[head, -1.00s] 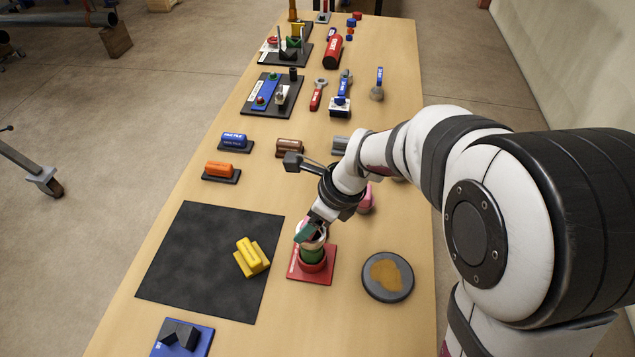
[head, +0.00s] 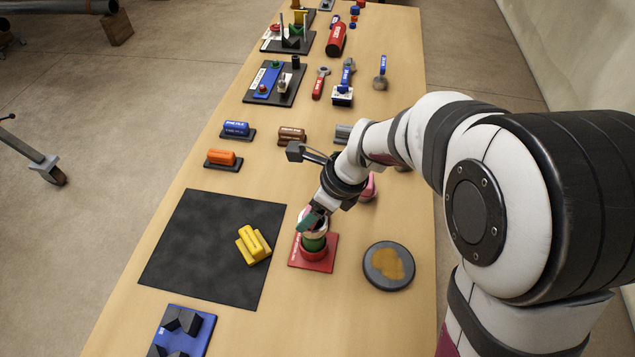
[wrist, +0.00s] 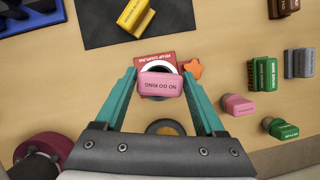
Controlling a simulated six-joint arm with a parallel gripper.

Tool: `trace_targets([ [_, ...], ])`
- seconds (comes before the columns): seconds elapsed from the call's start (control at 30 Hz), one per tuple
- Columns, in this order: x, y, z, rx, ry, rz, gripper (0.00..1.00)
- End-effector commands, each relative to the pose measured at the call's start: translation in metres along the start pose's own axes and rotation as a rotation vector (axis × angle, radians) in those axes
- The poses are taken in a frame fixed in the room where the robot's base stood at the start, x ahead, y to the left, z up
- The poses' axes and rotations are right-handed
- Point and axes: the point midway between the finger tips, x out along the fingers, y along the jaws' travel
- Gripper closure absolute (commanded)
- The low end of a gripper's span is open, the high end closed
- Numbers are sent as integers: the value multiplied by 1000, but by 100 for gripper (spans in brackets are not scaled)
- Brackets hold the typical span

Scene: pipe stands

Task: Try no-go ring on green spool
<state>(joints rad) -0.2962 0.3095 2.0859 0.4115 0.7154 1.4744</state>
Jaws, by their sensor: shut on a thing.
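My gripper (wrist: 159,92) is shut on the pink no-go ring's handle block (wrist: 160,85), held between its teal fingers. A pale ring shape (wrist: 156,68) shows partly behind the block in the wrist view. In the head view my gripper (head: 311,218) is right above the green spool (head: 314,242), which stands upright on a red stand (head: 299,263). A pale band shows at the spool's top, just under the fingers. I cannot tell whether the ring sits around the spool or only over its top; the handle hides the spool in the wrist view.
A round dark dish (head: 389,266) with a tan patch lies right of the stand. A yellow block piece (head: 253,245) lies on the black mat (head: 190,250) to the left. A blue stand (head: 184,332) is at the front. Several labelled blocks and tools lie farther back.

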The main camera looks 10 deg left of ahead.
Motion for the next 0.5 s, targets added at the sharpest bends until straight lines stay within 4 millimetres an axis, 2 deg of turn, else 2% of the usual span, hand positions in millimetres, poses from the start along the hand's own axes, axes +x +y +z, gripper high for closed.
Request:
trace_targets([
  [0.27,0,0,0,0,-1,-1,92],
  [0.5,-20,-1,9,-1,-3,-2,92],
])
